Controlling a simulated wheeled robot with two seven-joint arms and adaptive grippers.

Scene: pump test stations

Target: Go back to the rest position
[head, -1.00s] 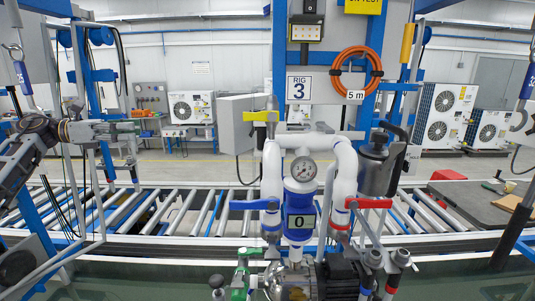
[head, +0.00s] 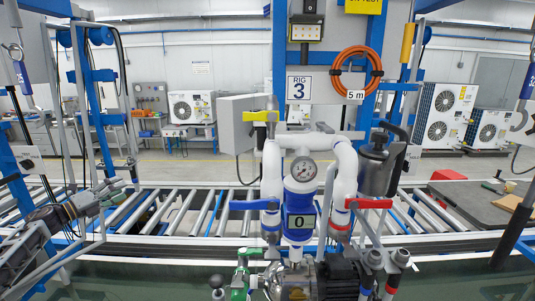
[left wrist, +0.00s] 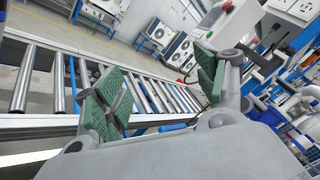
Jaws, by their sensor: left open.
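My left gripper (head: 118,190) is at the left edge of the head view, low over the near side of the roller conveyor. It is open and empty. In the left wrist view its green-padded fingers (left wrist: 160,95) are spread wide apart, with conveyor rollers seen beyond the gap. The pump rig (head: 300,215), with white pipes, a gauge and blue and red lever handles, stands at the centre of the head view, well to the right of the gripper and apart from it. My right gripper is not in view.
The roller conveyor (head: 165,212) runs across behind the rig. A blue and grey upright frame (head: 92,120) stands close to my left arm. A dark work board (head: 470,203) with small items lies at the right. A grey box (head: 240,125) is mounted left of the rig.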

